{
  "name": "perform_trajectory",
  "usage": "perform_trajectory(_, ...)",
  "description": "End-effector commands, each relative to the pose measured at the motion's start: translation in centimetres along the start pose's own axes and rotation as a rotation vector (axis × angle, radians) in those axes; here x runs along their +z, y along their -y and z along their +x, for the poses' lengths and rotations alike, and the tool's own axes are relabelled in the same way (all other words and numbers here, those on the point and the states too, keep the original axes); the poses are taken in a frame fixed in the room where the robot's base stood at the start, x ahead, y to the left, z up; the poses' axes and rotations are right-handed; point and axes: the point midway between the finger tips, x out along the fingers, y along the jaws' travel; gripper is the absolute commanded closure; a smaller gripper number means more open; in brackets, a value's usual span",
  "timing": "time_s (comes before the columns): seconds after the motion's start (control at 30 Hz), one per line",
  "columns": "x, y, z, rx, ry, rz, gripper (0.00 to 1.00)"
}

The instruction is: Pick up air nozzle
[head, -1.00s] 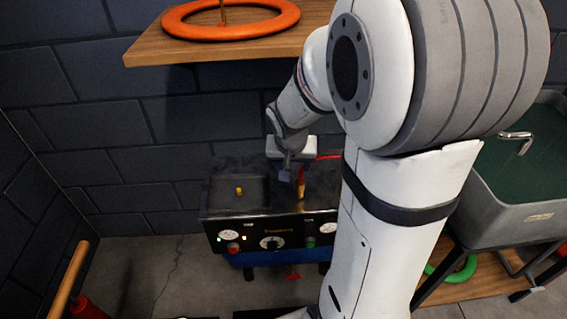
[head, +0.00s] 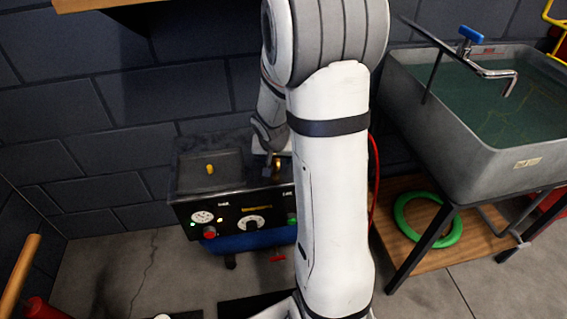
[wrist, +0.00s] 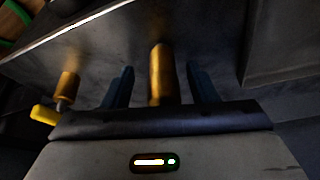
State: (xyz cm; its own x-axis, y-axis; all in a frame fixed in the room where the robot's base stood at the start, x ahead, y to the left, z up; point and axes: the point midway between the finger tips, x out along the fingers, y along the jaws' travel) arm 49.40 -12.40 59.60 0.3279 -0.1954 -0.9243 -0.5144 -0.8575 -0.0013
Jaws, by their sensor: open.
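A brass cylinder, which looks like the air nozzle (wrist: 160,72), stands between my gripper's two dark blue fingers in the wrist view. A gap shows on each side of it. My gripper (wrist: 161,87) is open around it. In the head view the brass piece (head: 277,168) shows on top of the black compressor box (head: 240,208). My gripper (head: 268,163) is down beside it there, partly hidden by my arm. The lower end of the brass piece is hidden in the wrist view.
A second brass fitting (wrist: 68,86) with a yellow end stands at left in the wrist view. A yellow knob (head: 210,169) sits on the box's left top. A red hose (head: 375,180) hangs right of my arm. A sink (head: 480,100) stands at right, a shelf (head: 105,4) above.

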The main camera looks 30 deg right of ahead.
Motion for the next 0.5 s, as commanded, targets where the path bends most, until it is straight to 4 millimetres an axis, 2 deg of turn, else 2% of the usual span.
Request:
perform_trajectory(0.03,0.08,-0.03,0.62,0.001,0.000,0.000,0.47)
perform_trajectory(0.27,0.01,-0.05,0.43,0.000,-0.003,0.001,0.48)
perform_trajectory(0.5,0.00,-0.05,0.44,0.000,-0.002,0.001,0.68)
